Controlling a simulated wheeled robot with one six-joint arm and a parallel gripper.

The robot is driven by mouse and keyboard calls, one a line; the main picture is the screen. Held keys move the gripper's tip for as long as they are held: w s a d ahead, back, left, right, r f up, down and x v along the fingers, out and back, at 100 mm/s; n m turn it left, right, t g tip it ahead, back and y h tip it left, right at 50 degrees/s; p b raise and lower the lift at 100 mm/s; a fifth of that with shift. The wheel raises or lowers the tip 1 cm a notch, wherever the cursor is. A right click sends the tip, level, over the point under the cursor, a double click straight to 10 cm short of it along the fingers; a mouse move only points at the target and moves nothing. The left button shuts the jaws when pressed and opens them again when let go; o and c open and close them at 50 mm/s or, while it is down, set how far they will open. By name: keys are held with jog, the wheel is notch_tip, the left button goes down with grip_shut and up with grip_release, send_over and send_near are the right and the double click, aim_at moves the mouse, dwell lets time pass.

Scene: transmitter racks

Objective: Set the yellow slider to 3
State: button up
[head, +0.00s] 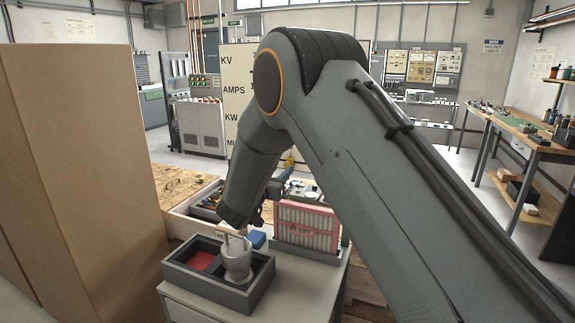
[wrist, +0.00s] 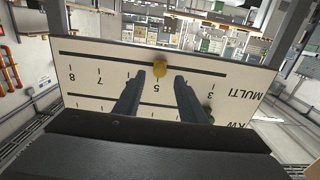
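The yellow slider (wrist: 160,69) is a round knob on a dark slot of the white scale panel (wrist: 85,60), which appears upside down in the wrist view. The slot lies beside the MULTI label, and the knob is near the 5. The 8, 7, 5 and 3 are readable; a finger covers part of the scale. My gripper (wrist: 160,76) is open, its two fingertips either side of the knob with visible gaps. In the head view the panel (head: 236,80) shows KV, AMPS and KW, partly behind my arm; my fingertips cannot be made out there.
A green knob (wrist: 208,107) is on the KW row close to one finger. In the head view a tall cardboard box (head: 85,150) stands at left. A divided grey bin (head: 215,285) and a pink rack (head: 305,222) sit on a cabinet below my arm.

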aim_at(286, 165)
jog(key=shift+p+x, duration=0.5)
jog(key=shift+x, duration=1.45)
grip_shut()
